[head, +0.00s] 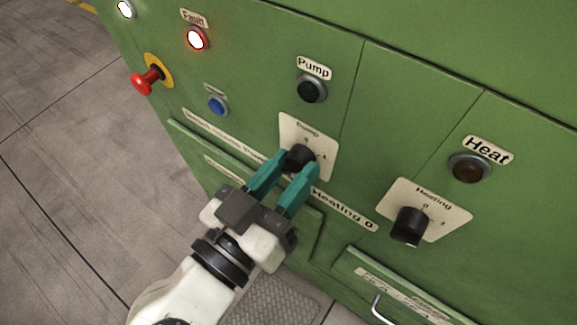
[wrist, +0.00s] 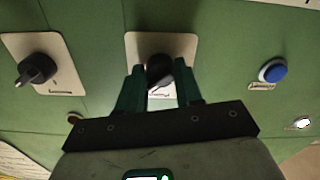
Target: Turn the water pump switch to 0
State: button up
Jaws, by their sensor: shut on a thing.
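The pump switch (head: 299,156) is a black rotary knob on a cream plate (head: 323,150) labelled "Pump", on the green panel. My gripper (head: 293,166) has its two teal fingers on either side of this knob and is shut on it. In the wrist view the knob (wrist: 159,71) sits between the fingertips (wrist: 160,84). The fingers hide part of the knob and plate, and I cannot tell clearly which mark the knob points at. The round pump lamp (head: 311,89) above it looks dark.
The heating switch (head: 410,226) is a similar black knob to the right, below a dark heat lamp (head: 469,168). A blue button (head: 217,105), a lit red fault lamp (head: 198,38) and a red emergency stop (head: 147,80) are to the left. A metal handle (head: 380,308) is lower right.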

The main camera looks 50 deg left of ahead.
jog(key=n+p, duration=0.2)
jog(key=n, duration=0.3)
jog(key=shift+r+n, duration=0.15)
jog(key=shift+n, duration=0.15)
jog(key=shift+n+p, duration=1.1)
jog(key=shift+n, duration=0.8)
jog(key=o, duration=1)
jog(key=b+v, duration=0.2)
jog(key=v, duration=0.9)
jog(key=shift+w+f, duration=0.15)
jog(key=shift+f, duration=0.1)
